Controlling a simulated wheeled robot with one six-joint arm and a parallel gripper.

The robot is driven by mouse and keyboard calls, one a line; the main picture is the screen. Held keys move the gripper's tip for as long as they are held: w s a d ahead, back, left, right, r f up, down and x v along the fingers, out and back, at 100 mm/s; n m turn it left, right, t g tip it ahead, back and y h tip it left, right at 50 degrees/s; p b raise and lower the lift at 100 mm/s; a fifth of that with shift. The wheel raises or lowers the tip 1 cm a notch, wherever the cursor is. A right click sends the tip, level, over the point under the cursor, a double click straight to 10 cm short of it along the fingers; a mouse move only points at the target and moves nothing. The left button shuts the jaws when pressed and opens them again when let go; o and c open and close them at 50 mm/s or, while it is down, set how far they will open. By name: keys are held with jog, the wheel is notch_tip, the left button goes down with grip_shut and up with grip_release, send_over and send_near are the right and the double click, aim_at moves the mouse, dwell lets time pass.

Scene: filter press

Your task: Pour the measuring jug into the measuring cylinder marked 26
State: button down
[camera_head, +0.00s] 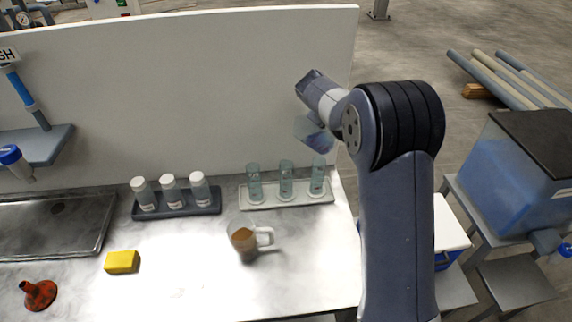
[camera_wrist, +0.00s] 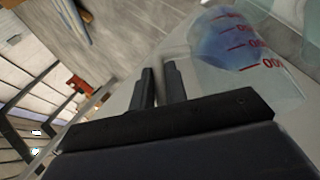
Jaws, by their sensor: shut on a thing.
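My gripper (camera_wrist: 162,88) is shut on a clear measuring jug (camera_head: 313,134) holding blue liquid. The jug is up in the air above the white cylinder rack, tilted in the head view. In the wrist view the jug (camera_wrist: 245,60) shows red graduations beside my fingers; the exact grip is hidden. Three clear measuring cylinders stand upright in the rack: left (camera_head: 254,182), middle (camera_head: 286,180) and right (camera_head: 317,178). The jug hangs above the right and middle ones, apart from them. Their markings are too small to read.
A second jug with brown liquid (camera_head: 244,242) stands on the bench before the white rack (camera_head: 262,205). A dark rack (camera_head: 178,211) holds three white-capped bottles. A yellow sponge (camera_head: 121,262) and red funnel (camera_head: 39,294) lie left. A white panel (camera_head: 200,80) stands behind.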

aim_at(303, 123)
jog(key=shift+s+a+r+n+t+h, duration=0.1)
jog(key=shift+s+a+n+t+h, duration=0.15)
jog(key=shift+a+h, duration=0.2)
jog(key=shift+s+a+r+n+t+h, duration=0.15)
jog(key=shift+a+t+h, duration=0.2)
jog(key=shift+h, duration=0.2)
jog(key=shift+s+a+f+t+h+b, duration=0.2)
jog(key=shift+a+t+h+b, duration=0.25)
jog(key=shift+h+b, duration=0.25)
jog(key=shift+s+a+r+t+h+b, duration=0.15)
jog(key=shift+s+a+t+h+b, duration=0.3)
jog(key=shift+b, duration=0.45)
jog(key=shift+w+a+n, duration=0.1)
jog(key=shift+w+n, duration=0.05)
jog(key=shift+n, duration=0.15)
jog(key=shift+s+a+t+h+b, duration=0.25)
jog(key=shift+s+a+h+b, duration=0.15)
jog(key=shift+a, duration=0.2)
jog(key=shift+s+a+t+h+b, duration=0.25)
jog(key=shift+a+b, duration=0.25)
jog(key=shift+a, duration=0.1)
jog(key=shift+w+d+n+b, duration=0.1)
jog(key=shift+d+n+b, duration=0.05)
jog(key=shift+n+b, duration=0.2)
jog(key=shift+s+a+f+t+h+b, duration=0.2)
jog(key=shift+a+f+t+h+b, duration=0.15)
jog(key=shift+b, duration=0.7)
jog(key=shift+s+a+f+t+h+b, duration=0.15)
jog(key=shift+a+t+h+b, duration=0.2)
jog(key=shift+b, duration=0.7)
